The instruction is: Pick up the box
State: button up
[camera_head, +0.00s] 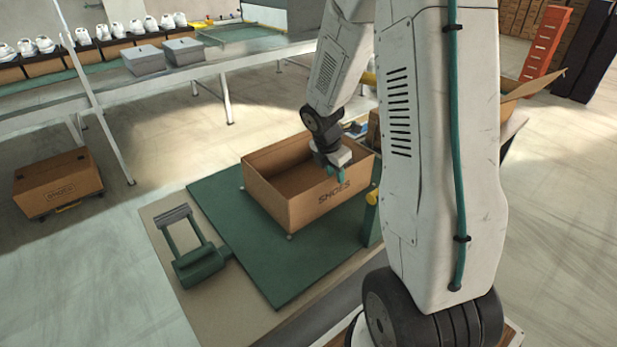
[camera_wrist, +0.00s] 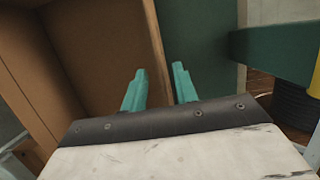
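An open-topped brown cardboard box (camera_head: 287,202) marked SHOES stands upright on a green mat. Its inside looks empty where visible. My gripper (camera_head: 333,172) points down at the box's near right wall. In the wrist view, the teal fingertips (camera_wrist: 158,82) are spread apart. The rim of the box wall (camera_wrist: 153,35) runs between them, with the left finger on the inner side and the right finger on the outer side. I cannot tell whether either finger touches the cardboard.
The green mat (camera_head: 275,275) lies under the box, with a green metal frame (camera_head: 195,250) on its left. A conveyor (camera_head: 110,92) behind carries white shoes and two grey boxes (camera_head: 144,60). Another closed SHOES box (camera_head: 57,183) is at far left.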

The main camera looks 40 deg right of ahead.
jog(key=x, duration=0.3)
jog(key=shift+s+d+f, duration=0.1)
jog(key=shift+s+f, duration=0.05)
jog(key=shift+c, duration=0.3)
grip_shut()
dwell(1.0)
